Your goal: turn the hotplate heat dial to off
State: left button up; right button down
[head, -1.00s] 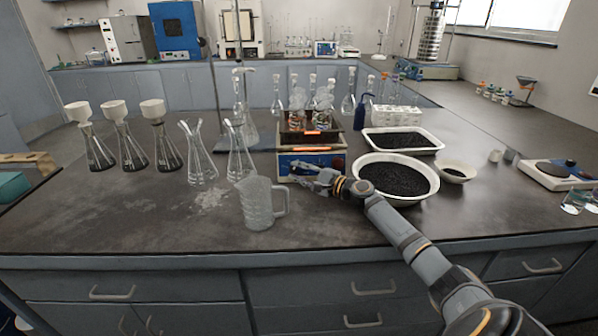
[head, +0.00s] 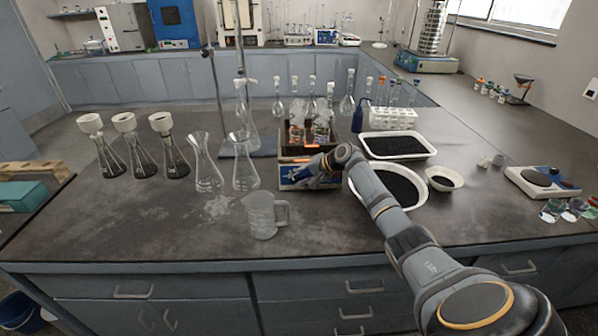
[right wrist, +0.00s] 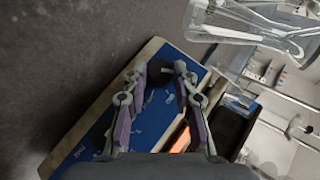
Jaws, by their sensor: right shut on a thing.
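The hotplate (head: 289,183) stands mid-bench, a cream box with a blue front panel and glowing orange parts on top. In the right wrist view its blue panel (right wrist: 160,120) fills the middle. The dark round heat dial (right wrist: 158,73) sits on that panel, between my fingertips. My right gripper (right wrist: 160,78) is shut on the dial, one finger on each side. In the head view the right gripper (head: 318,178) is at the hotplate's front, and my wrist hides the dial and part of the panel. The dial's pointer cannot be made out. My left gripper is not in view.
Flasks stand on the hotplate's dark top. A glass jug (head: 262,216) stands in front of it, conical flasks (head: 207,170) to its left. A white bowl of black grains (head: 412,200) is partly behind my right arm. The bench's front left is mostly clear.

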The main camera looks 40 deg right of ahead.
jog(key=n+g+p, duration=0.1)
jog(key=g+h+p, duration=0.1)
jog(key=r+n+h+p, duration=0.1)
jog(key=p, duration=0.1)
jog(key=shift+w+a+n+g, duration=0.25)
jog(key=shift+a+n+g, duration=0.05)
jog(key=shift+g, duration=0.1)
jog(key=shift+w+a+f+n+g+h+p, duration=0.1)
jog(key=shift+f+n+g+h+p, duration=0.05)
jog(key=shift+n+g+h+p, duration=0.5)
jog(key=shift+a+f+n+g+h, duration=0.1)
jog(key=shift+n+g+h, duration=0.5)
jog(key=shift+h, duration=0.35)
jog(key=c, duration=1)
grip_release()
jog(key=shift+w, duration=0.1)
jog(key=shift+c, duration=0.2)
